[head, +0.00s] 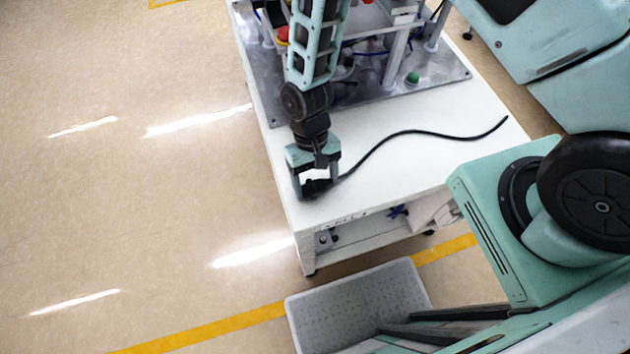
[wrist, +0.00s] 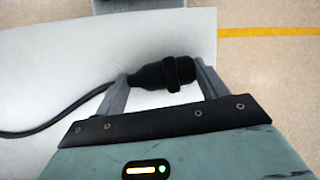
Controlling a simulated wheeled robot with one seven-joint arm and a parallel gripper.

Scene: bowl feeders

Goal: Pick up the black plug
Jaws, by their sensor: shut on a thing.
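The black plug (wrist: 168,73) lies between the two fingers of my gripper (wrist: 160,85) in the wrist view, with a finger at each end. My gripper is shut on it. In the head view the plug (head: 318,186) shows as a dark shape at the fingertips of my gripper (head: 316,183), near the front left corner of the white table (head: 400,170). The black cable (head: 420,132) runs from the plug across the tabletop to the right. I cannot tell whether the plug touches the table.
A machine on a metal plate (head: 432,78) with a green button (head: 412,78) stands on the back of the table. A grey bin (head: 305,318) sits on the floor in front. Open floor (head: 120,180) lies to the left.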

